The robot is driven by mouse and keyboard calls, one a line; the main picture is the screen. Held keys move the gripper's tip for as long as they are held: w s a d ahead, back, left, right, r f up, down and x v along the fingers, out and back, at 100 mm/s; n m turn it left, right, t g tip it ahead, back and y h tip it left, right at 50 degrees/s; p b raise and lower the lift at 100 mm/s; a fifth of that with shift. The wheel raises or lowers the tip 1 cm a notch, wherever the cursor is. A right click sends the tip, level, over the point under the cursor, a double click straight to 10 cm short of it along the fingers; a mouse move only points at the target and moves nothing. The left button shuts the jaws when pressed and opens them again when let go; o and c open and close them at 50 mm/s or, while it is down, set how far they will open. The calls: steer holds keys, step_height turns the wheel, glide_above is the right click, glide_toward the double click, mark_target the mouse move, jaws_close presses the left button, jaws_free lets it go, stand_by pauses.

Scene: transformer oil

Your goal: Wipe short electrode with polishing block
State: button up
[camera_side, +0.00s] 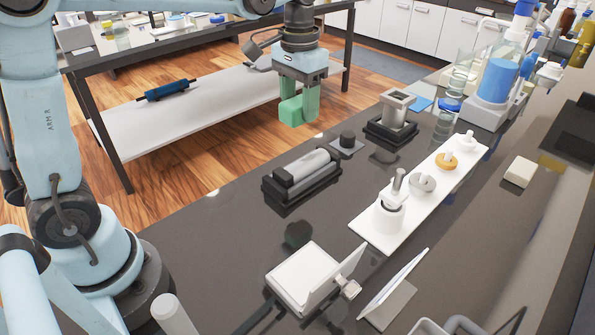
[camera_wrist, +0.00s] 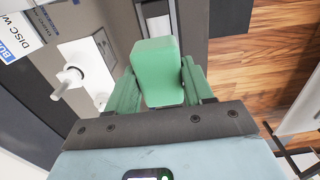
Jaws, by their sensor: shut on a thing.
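My gripper (camera_side: 297,108) is raised near the table's far left edge, with its green fingers pointing down. In the wrist view my gripper (camera_wrist: 160,88) is shut on a green block (camera_wrist: 155,62), which I take as the polishing block. I cannot tell for sure which part is the short electrode. A grey pin (camera_side: 398,180) stands upright in a white round holder (camera_side: 388,218) on a white strip, well away from the gripper. The wrist view also shows a pale upright post (camera_wrist: 67,82) on a white plate, apart from the block.
The white strip (camera_side: 371,241) carries several discs. Angled white plates (camera_side: 397,286) stand in front. Bottles stand at the back right.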

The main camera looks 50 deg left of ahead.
steer(key=w+f, duration=0.3)
steer(key=w, duration=0.4)
glide_above(322, 150)
steer(key=shift+s+f, duration=0.1)
steer(key=shift+f, duration=3.1)
steer(key=shift+s+f, duration=0.2)
steer(key=shift+f, duration=0.6)
steer(key=shift+c, duration=0.2)
steer(key=shift+s, duration=3.4)
steer(key=shift+w+f, duration=0.1)
steer(key=shift+w, duration=3.5)
steer(key=shift+r, duration=4.1)
